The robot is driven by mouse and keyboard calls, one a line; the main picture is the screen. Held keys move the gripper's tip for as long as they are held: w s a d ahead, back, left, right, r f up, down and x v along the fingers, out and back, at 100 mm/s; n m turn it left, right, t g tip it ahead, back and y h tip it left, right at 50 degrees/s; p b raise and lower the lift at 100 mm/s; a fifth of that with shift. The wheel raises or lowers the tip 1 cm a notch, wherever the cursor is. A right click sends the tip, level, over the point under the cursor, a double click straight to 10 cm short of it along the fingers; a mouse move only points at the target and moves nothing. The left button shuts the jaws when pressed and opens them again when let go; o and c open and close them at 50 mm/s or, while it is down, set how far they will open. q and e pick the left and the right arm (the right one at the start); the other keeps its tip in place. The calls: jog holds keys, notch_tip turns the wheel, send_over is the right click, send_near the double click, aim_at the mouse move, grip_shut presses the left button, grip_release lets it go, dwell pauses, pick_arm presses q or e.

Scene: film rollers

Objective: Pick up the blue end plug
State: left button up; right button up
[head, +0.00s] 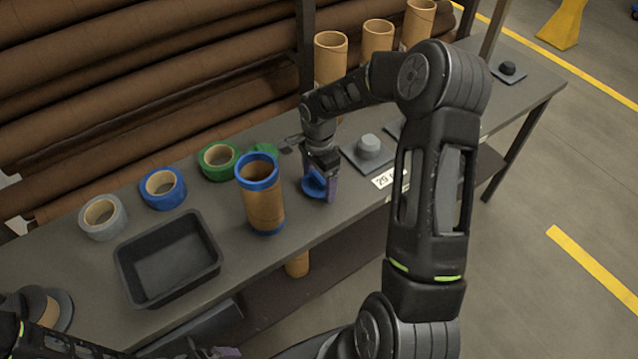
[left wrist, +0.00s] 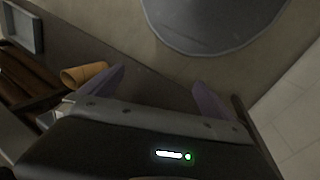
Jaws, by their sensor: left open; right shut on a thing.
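The blue end plug (head: 313,187) is between the fingers of my right gripper (head: 322,188), which is shut on it. It is at or just above the table top, right of the cardboard tube; I cannot tell whether it touches the table. The fingers hide part of the plug. The cardboard tube (head: 264,207) stands upright with blue bands at its top and bottom. My left gripper is open and empty in the left wrist view (left wrist: 160,92), low and away from the plug.
A black tray (head: 168,262) and grey, blue and green tape rolls (head: 219,160) lie left of the tube. A grey plug on a square plate (head: 369,148) is right of my right gripper. Several cardboard tubes (head: 376,42) stand at the back.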

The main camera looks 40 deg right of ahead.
aim_at(319, 177)
jog(key=c, duration=0.4)
notch_tip(319, 177, up, 10)
jog(key=p, duration=0.5)
dwell(0.5)
